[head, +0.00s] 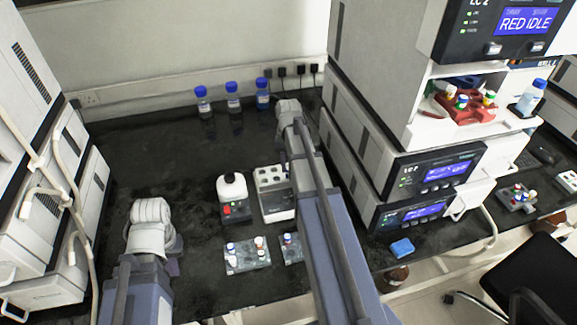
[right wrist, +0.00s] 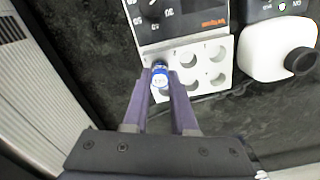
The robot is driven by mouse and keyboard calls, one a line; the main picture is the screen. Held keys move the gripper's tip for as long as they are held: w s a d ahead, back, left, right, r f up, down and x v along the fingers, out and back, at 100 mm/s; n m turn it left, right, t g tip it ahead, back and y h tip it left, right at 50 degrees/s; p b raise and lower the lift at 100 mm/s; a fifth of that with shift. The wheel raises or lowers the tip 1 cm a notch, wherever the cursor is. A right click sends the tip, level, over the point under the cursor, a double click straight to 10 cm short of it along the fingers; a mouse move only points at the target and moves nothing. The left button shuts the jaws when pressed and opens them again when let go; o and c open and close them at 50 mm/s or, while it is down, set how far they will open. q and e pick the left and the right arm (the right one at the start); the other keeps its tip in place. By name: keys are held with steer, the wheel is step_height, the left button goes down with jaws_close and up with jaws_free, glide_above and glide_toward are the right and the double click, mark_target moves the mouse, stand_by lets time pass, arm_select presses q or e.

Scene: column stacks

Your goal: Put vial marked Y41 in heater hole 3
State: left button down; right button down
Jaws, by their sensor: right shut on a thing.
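In the right wrist view my right gripper (right wrist: 160,80) is shut on a small blue-capped vial (right wrist: 159,76). Any mark on it is too small to read. The vial is at the left column of holes of the white heater block (right wrist: 205,92); I cannot tell whether it is in a hole or above it. In the head view the heater (head: 280,214) stands at mid-bench, partly hidden by my right arm, which also hides the right gripper. My left gripper (head: 174,262) is low over the bench at left; its finger opening is not clear.
A rack with several vials (head: 247,263) and a second rack (head: 291,252), partly covered by my arm, stand in front. A white-topped device (head: 232,187) is left of the heater. Blue-capped bottles (head: 233,100) stand at the back. Instrument stacks flank the bench; its left middle is clear.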

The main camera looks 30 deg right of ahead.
steer(key=shift+f+b, duration=0.3)
steer(key=shift+f, duration=0.05)
steer(key=shift+f+b, duration=0.35)
stand_by(0.3)
steer(key=shift+c, duration=1.6)
jaws_free()
steer(key=shift+r+p, duration=3)
